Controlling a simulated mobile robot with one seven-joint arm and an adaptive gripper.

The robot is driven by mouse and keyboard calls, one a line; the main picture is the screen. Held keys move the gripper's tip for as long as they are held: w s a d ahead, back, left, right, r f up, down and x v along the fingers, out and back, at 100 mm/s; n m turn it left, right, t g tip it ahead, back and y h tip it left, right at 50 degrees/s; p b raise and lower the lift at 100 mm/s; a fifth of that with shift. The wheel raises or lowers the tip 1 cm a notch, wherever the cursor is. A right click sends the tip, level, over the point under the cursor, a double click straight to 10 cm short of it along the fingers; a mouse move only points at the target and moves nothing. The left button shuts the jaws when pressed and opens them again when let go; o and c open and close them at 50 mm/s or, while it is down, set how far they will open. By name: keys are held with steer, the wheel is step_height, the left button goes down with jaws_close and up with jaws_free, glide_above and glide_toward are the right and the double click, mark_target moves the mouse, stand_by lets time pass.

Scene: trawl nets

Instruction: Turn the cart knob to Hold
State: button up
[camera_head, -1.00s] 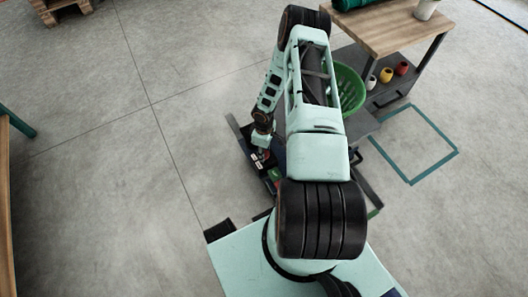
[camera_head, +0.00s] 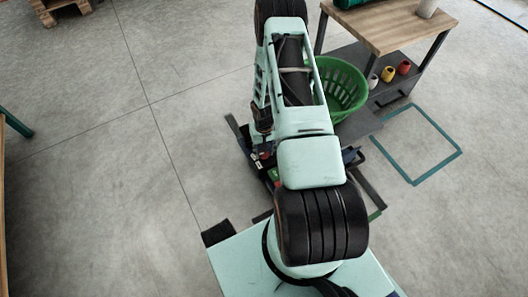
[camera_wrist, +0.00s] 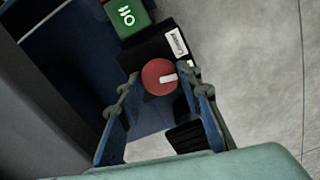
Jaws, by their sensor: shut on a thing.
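The red round cart knob (camera_wrist: 158,74) shows in the wrist view, with a white pointer mark directed to the right. My gripper (camera_wrist: 162,84) has one finger on each side of the knob and is shut on it. The knob sits by a black panel with a small white label (camera_wrist: 176,42), whose text is too small to read surely. A second pale label near the right fingertip is partly hidden. In the head view the cart (camera_head: 241,136) is low on the floor, and my arm hides the knob and most of the gripper.
A green block with white symbols (camera_wrist: 130,16) lies above the knob in the wrist view. In the head view, a green basket (camera_head: 340,88) and a wooden-topped table (camera_head: 385,25) stand right of the arm. Left of the cart the floor is clear.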

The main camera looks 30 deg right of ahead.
mark_target(264, 153)
steer(key=m+b, duration=0.1)
steer(key=m, duration=0.5)
steer(key=shift+m, duration=0.4)
stand_by(0.3)
steer(key=o, duration=1.2)
steer(key=shift+c, duration=0.2)
step_height(264, 153, up, 12)
